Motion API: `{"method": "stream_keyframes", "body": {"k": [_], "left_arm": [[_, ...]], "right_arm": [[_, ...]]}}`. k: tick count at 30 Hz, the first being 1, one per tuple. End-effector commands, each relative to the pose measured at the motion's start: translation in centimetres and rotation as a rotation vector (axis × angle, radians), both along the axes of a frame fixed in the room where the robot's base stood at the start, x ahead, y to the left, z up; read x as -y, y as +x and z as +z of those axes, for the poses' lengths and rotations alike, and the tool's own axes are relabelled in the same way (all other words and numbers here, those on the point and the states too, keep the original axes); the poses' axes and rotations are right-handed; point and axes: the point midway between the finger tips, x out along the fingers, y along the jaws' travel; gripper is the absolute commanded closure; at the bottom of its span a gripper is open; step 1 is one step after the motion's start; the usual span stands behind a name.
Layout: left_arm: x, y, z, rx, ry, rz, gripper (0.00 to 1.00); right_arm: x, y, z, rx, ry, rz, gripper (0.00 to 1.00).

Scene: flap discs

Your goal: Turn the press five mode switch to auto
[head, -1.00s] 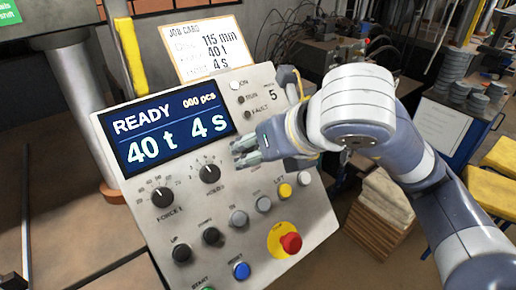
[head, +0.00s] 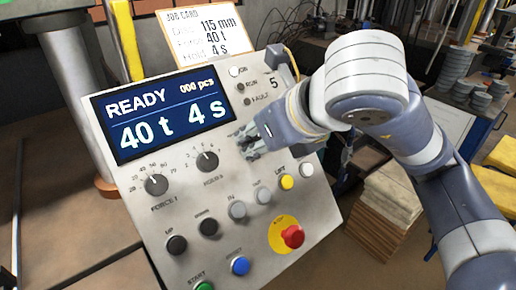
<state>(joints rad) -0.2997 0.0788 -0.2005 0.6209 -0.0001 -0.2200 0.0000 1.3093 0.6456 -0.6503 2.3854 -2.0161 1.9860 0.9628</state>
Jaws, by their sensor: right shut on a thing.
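The press five control panel (head: 135,185) is tilted and carries the number 5 at its upper right. Its display (head: 160,113) reads READY, 000 pcs, 40 t and 4 s. My right gripper (head: 248,141) is at the panel face, right of the hold knob (head: 207,161), with its fingers shut on what appears to be the mode switch. The fingers hide the switch, so its setting cannot be read. The force knob (head: 156,185) stands further left. My left gripper is not in view.
Below the gripper are a yellow lift button (head: 287,182), a white button (head: 306,170) and a red emergency stop (head: 292,237). Black, grey, blue and green buttons line the lower panel. A job card (head: 207,38) stands behind. Stacked boards (head: 385,215) lie at right.

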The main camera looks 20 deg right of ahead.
Motion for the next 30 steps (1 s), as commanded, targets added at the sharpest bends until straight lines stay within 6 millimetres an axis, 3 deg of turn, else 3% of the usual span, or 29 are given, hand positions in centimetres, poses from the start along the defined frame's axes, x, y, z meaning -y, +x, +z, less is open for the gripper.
{"method": "stream_keyframes", "body": {"k": [1, 3, 12, 21, 30], "left_arm": [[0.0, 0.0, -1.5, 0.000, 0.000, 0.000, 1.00], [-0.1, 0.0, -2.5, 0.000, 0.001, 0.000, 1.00], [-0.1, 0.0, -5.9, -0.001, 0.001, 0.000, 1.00], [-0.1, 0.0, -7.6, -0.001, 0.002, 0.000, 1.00], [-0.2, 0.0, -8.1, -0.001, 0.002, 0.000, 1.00]], "right_arm": [[0.0, 0.1, -0.6, 0.018, -0.029, 0.023, 0.98], [0.0, 0.0, -0.6, 0.033, -0.072, 0.062, 0.98], [0.0, 0.0, -0.5, 0.094, -0.247, 0.218, 0.98], [0.0, -0.1, -0.3, 0.134, -0.362, 0.323, 0.98], [0.0, -0.1, -0.1, 0.147, -0.404, 0.361, 0.98]]}}
